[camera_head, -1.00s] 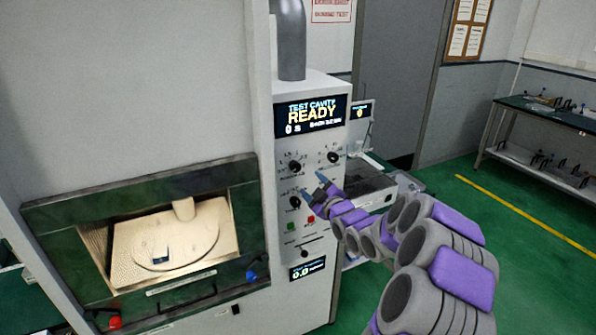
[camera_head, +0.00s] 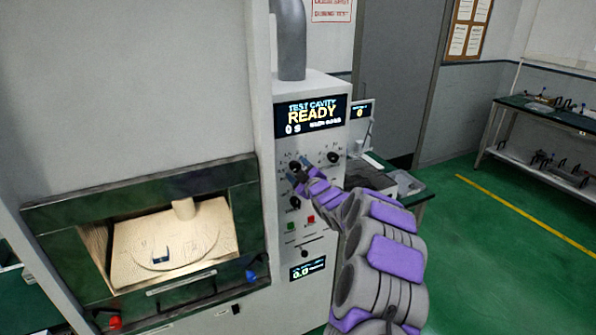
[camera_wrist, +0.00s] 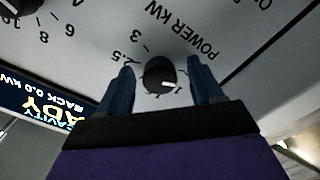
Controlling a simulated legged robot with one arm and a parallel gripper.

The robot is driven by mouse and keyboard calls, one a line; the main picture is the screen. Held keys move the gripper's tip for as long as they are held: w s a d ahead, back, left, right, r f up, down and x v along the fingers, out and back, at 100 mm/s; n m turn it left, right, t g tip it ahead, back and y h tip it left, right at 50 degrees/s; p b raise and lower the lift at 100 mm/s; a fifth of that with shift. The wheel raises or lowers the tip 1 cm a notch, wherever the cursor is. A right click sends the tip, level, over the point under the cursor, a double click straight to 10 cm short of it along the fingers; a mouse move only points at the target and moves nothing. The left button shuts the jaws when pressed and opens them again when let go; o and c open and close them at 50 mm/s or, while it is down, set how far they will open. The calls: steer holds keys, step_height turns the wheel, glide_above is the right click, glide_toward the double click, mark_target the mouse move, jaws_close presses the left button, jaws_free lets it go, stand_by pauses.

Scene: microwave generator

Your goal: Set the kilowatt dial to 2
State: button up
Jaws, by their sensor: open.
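The dial labelled POWER kW is a small black knob (camera_wrist: 159,75) on the pale panel in the wrist view, with numbers around it, seen upside down. My gripper (camera_wrist: 160,68) is open, with one dark fingertip on each side of this knob. Small gaps seem to remain between fingers and knob; I cannot tell whether either touches.
A second upper knob (camera_head: 333,157) is to the right and a lower knob (camera_head: 295,202) sits below. Green button (camera_head: 291,227) and red button (camera_head: 311,219) are under them. The display (camera_head: 311,115) above reads READY. The lit cavity (camera_head: 165,240) is at left.

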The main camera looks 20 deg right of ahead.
steer(key=shift+c, duration=0.3)
steer(key=c, duration=1)
